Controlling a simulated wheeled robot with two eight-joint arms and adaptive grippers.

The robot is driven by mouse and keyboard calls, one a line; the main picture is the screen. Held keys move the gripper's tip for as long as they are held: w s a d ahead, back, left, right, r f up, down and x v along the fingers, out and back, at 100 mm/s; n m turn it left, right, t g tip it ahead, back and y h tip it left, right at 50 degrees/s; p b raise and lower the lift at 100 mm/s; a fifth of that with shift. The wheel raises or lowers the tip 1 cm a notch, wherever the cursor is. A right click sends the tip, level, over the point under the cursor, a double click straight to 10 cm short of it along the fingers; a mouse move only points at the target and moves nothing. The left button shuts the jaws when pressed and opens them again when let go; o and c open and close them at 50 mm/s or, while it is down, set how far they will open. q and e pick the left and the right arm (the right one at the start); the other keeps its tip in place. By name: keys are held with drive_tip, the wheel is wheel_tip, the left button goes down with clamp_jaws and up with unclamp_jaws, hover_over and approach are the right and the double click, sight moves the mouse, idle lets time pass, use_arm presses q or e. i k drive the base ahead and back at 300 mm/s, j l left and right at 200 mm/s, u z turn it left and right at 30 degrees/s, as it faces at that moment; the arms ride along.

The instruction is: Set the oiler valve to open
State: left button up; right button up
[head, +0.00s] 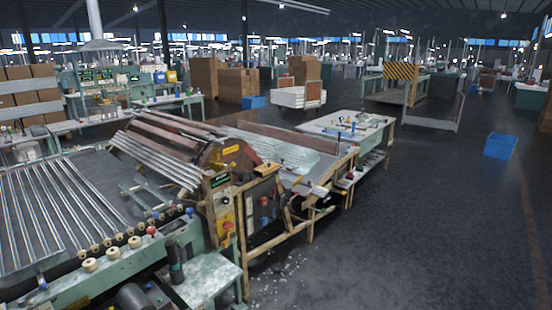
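I cannot pick out the oiler valve for certain at this distance. A glass tubing machine (215,150) stands in the left and middle of the head view. Its yellow and dark control panel (224,215) has small knobs and an orange-red handle (227,227). A red ball knob (152,231) sits on the green frame to the left. A dark upright cylinder (176,265) stands at the green table (208,284) near the front. The state of any valve is too small to tell. Neither of my grippers is in view.
Glass tubes (55,205) lie on the dark bed at the left. A work table (345,130) extends behind the machine. Pale fragments (280,280) lie on the floor in front. Blue bins (500,146) and cartons (205,75) stand farther back.

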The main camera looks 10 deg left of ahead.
sight(221, 167)
drive_tip(key=i+u, duration=0.1)
drive_tip(key=i, duration=0.45)
drive_tip(key=i+l, duration=0.2)
drive_tip(key=i, duration=0.3)
drive_tip(key=i+l+u, duration=0.15)
drive_tip(key=i, duration=0.35)
